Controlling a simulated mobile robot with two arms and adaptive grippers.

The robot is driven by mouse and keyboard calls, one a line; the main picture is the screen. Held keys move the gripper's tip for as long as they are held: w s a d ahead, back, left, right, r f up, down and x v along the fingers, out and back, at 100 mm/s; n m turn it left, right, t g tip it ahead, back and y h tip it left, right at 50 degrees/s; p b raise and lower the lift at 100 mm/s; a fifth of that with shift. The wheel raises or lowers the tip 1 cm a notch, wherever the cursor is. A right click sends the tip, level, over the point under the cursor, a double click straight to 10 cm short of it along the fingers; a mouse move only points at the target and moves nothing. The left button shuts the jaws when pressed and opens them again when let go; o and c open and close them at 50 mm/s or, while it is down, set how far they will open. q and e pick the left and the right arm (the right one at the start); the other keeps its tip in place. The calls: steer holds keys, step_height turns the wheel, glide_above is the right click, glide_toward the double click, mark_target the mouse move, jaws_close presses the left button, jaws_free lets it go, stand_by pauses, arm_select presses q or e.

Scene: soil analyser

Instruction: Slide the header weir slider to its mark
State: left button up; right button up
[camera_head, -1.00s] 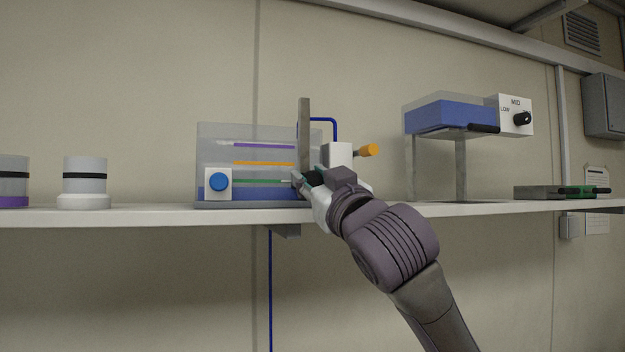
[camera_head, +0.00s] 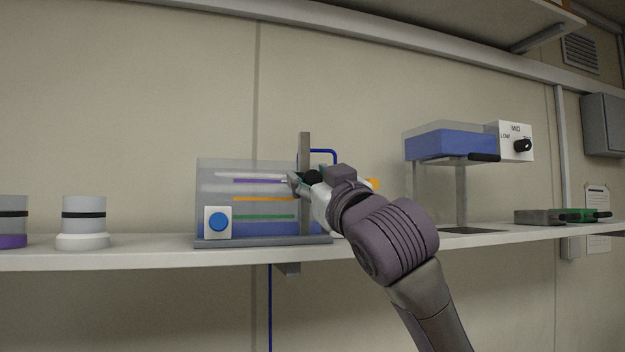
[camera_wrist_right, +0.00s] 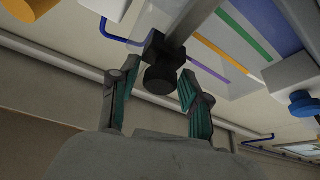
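The header weir slider is a black knob (camera_head: 312,177) on an upright grey post (camera_head: 305,148) at the right end of a clear tank (camera_head: 207,180). Orange (camera_head: 262,199) and green (camera_head: 268,217) lines lie lower. My right gripper (camera_head: 303,181) is at the knob. My left gripper is out of view.
A blue button (camera_head: 218,222) is on the tank front. A blue tray (camera_head: 450,145) on legs with a dial (camera_head: 522,146) stands right. An orange knob (camera_head: 374,183) is partly behind my gripper.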

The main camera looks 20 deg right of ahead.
steer(key=shift+o, duration=0.2)
steer(key=v, duration=1.2)
